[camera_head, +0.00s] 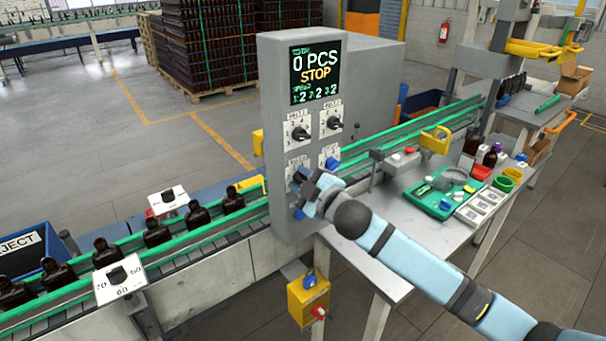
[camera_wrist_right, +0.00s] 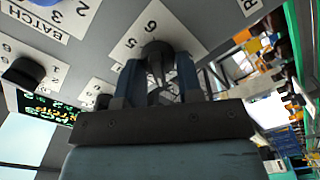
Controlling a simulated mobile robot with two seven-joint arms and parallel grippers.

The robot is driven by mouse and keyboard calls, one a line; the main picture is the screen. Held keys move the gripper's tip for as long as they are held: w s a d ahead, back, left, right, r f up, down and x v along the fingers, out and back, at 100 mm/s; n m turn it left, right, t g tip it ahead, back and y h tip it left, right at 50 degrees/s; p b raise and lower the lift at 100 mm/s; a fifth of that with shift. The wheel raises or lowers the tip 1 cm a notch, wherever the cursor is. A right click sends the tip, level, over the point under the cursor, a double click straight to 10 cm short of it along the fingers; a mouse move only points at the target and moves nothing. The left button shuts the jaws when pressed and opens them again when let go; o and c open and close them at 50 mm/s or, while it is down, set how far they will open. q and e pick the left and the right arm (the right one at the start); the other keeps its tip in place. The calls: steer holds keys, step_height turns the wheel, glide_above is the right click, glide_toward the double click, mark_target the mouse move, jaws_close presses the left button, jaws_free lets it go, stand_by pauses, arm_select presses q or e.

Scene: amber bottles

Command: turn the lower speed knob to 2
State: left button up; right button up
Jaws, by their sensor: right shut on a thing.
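The grey control box (camera_head: 285,120) carries several white dial plates with knobs. Two black knobs, the left one (camera_head: 300,132) and the right one (camera_head: 334,122), sit on the upper plates. My right gripper (camera_head: 301,181) is at the lower left plate (camera_head: 295,163), and its jaws are closed around a black knob there. In the wrist view the gripper (camera_wrist_right: 158,82) grips this black knob (camera_wrist_right: 157,50) from both sides. Its plate (camera_wrist_right: 135,40) shows a 5 and a 6; the other marks and the pointer are hidden. My left gripper is not in view.
The display (camera_head: 315,72) reads 0 PCS, STOP, with small 2s below. A blue knob (camera_head: 332,163) sits just right of my gripper. A conveyor with amber bottles (camera_head: 157,232) runs past the box. A table with a green tray (camera_head: 438,198) stands to the right.

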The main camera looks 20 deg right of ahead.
steer(key=shift+f+n+p, duration=0.1)
steer(key=shift+n+p, duration=0.55)
steer(key=shift+n, duration=1.25)
steer(key=o, duration=0.8)
steer(key=shift+s+f, duration=0.1)
steer(key=shift+s, duration=0.05)
steer(key=shift+b+v, duration=1.7)
steer(key=shift+v, duration=5.05)
